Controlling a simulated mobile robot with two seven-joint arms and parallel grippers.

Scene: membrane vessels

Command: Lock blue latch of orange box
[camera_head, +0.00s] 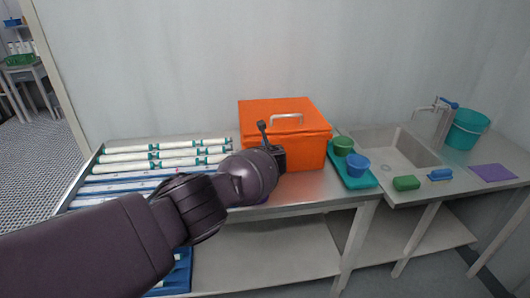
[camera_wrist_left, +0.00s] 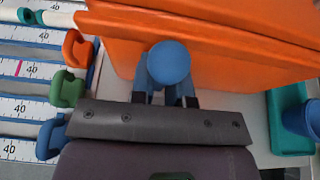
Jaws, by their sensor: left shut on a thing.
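The orange box (camera_head: 308,152) stands on the metal table with its lid on and a metal handle on top. In the left wrist view its front wall (camera_wrist_left: 225,72) and lid edge (camera_wrist_left: 130,25) fill the upper part. The blue latch (camera_wrist_left: 168,62) shows there as a round blue end against the front of the box. My left gripper (camera_wrist_left: 166,98) is at the box front, shut on the blue latch. In the head view my left gripper (camera_head: 279,158) and wrist hide the latch. Whether the latch is locked cannot be told. My right gripper is not in view.
White membrane vessels (camera_head: 150,155) lie left of the box. Orange (camera_wrist_left: 77,50), green (camera_wrist_left: 66,89) and blue (camera_wrist_left: 50,137) clips stand close left of my gripper. A teal tray (camera_head: 362,183) with green and blue cups is right of the box, then a sink (camera_head: 395,150).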

